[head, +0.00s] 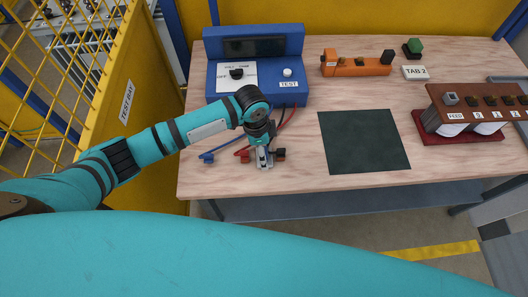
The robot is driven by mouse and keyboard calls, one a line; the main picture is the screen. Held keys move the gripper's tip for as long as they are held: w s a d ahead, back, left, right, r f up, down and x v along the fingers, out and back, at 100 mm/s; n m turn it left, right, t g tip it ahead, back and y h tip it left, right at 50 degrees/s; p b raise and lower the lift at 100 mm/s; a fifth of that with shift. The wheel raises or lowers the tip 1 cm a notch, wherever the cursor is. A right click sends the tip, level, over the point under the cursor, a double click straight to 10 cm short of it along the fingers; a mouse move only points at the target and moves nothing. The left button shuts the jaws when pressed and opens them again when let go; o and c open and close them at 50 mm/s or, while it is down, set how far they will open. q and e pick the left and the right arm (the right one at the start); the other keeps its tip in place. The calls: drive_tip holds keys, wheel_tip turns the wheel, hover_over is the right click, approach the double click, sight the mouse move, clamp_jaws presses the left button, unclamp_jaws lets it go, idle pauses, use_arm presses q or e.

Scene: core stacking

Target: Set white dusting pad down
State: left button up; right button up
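I cannot make out a white dusting pad for certain in the head view. My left gripper (264,158) points down at the table (300,178) near its front edge, in front of the blue test box (222,78). My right gripper is not in view.
A dark square mat (364,141) lies bare right of my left gripper. Red and blue leads (222,150) lie beside the gripper. Behind are an orange fixture (356,66), a green-topped block (413,46) and a TAB 2 card (415,72). A brown labelled rack (470,105) stands right.

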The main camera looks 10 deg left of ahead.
use_arm(q)
wheel_tip(320, 180, up, 9)
drive_tip(key=a, duration=0.1)
drive_tip(key=shift+s+b, duration=0.2)
drive_tip(key=shift+b, duration=0.2)
